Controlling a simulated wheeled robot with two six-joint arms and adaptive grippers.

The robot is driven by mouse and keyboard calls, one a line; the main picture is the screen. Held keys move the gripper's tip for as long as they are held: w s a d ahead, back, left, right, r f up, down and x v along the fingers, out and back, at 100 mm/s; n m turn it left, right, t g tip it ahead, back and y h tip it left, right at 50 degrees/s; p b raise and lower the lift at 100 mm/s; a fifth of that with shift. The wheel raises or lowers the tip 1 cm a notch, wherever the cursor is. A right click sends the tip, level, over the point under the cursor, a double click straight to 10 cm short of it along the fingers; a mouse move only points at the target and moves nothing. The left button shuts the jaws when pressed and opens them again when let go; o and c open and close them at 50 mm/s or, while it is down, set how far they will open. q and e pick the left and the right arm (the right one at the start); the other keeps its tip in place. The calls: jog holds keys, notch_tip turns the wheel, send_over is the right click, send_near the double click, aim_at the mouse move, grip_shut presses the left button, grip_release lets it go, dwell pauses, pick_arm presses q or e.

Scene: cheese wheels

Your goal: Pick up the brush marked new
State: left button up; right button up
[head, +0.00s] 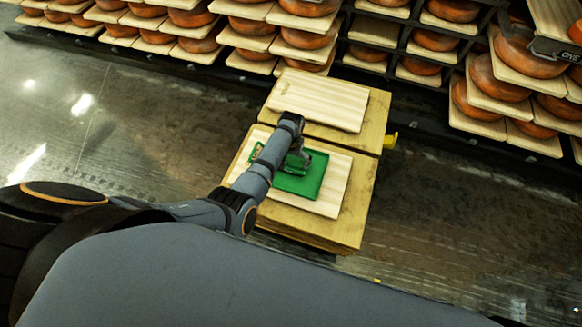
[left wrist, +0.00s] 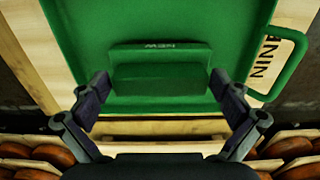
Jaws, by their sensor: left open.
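In the left wrist view, the green brush (left wrist: 160,52) marked NEW, its letters upside down, lies on a green tray (left wrist: 75,25). The tray has a looped handle (left wrist: 297,55) on the right. My left gripper (left wrist: 160,88) is open, with one finger towards each end of the brush's near side; I cannot tell whether they touch it. In the head view, the left gripper (head: 298,163) is over the green tray (head: 310,182), and the arm hides part of the tray. The brush is hard to make out there. My right gripper is not in view.
The tray lies on a pale board (head: 335,195) marked NINE, on a wooden stand (head: 362,205). Another bare board (head: 320,98) lies behind it. Shelves of cheese wheels (head: 240,40) line the back and right. A dark piece lettered ONE (head: 568,54) is at top right. Open floor (head: 130,130) is left.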

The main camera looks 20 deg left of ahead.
pick_arm(q)
jog(key=shift+f, duration=0.25)
jog(key=shift+r, duration=0.1)
jog(key=c, duration=0.9)
jog(key=shift+c, duration=0.2)
